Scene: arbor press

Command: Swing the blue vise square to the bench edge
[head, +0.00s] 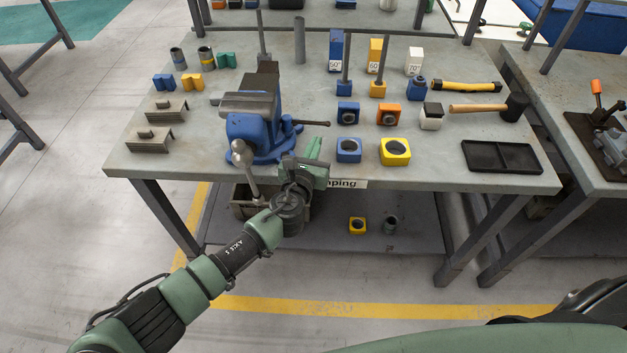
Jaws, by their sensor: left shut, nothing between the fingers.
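The blue vise (247,127) stands at the left front of the grey workbench (330,97). Its dark jaws are on top and its screw end with a grey handle (244,160) points toward the front edge. A thin dark lever sticks out to its right. The vise looks turned a little from square to the bench edge. My left gripper (314,149) is shut and empty, just right of the vise base at the front edge. I cannot tell whether it touches the vise. My right gripper is out of view.
Blue, orange and yellow blocks stand right of the vise, with a yellow-handled tool (466,87), a mallet (485,107) and a black tray (500,156) farther right. Two grey angled pieces (150,140) lie to its left. A crate (245,200) sits below the bench.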

